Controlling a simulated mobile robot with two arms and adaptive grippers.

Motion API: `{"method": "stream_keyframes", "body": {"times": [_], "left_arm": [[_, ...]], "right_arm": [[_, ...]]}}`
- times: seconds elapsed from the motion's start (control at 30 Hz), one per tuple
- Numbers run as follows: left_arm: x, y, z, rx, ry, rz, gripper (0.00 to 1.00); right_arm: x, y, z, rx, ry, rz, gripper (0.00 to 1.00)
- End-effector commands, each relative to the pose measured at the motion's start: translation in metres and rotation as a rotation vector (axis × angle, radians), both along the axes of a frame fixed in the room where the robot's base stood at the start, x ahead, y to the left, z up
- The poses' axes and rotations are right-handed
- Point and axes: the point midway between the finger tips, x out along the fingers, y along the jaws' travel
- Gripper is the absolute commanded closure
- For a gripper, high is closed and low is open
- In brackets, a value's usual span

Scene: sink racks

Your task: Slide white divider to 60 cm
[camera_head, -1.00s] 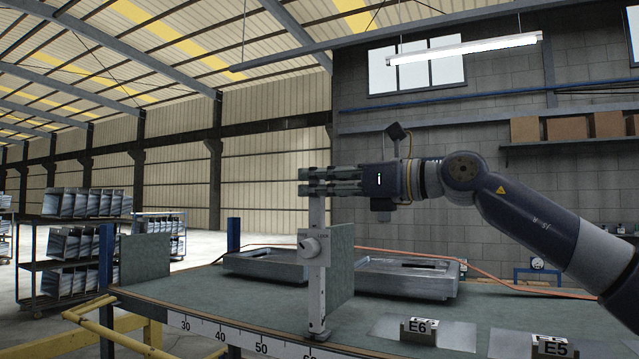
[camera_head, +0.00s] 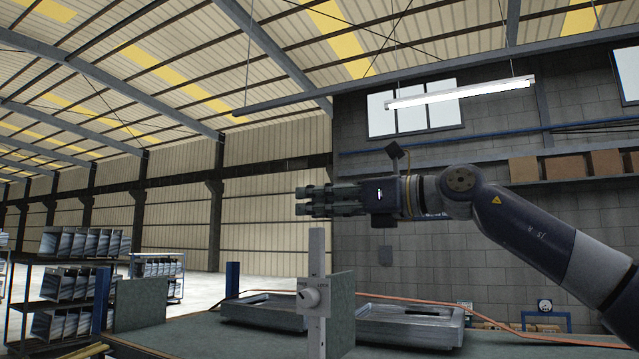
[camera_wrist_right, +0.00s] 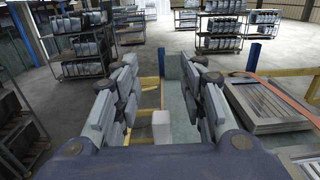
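The post's foot and the scale are out of the head view now. My left gripper is in neither view.
Metal sink trays (camera_head: 410,325) lie on the bench behind the divider. Another grey-green panel (camera_head: 140,303) stands at the left end. An orange hose (camera_head: 480,316) runs along the back. Racks with metal parts (camera_head: 65,285) stand at the left. Space above the bench is clear.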

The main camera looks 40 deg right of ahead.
Motion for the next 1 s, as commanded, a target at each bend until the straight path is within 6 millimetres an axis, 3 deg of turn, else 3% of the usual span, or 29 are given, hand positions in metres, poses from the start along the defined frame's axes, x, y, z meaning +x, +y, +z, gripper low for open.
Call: {"method": "stream_keyframes", "body": {"times": [0.2, 0.4, 1.0], "left_arm": [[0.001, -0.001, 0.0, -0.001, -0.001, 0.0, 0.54], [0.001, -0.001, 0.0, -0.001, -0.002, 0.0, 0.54], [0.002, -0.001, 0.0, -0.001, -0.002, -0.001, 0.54]], "right_arm": [[0.001, 0.0, 0.032, -0.001, 0.002, -0.002, 0.62], [0.0, -0.001, 0.046, 0.0, 0.001, 0.0, 0.62], [0.0, 0.0, 0.049, 0.0, 0.001, 0.001, 0.62]]}}
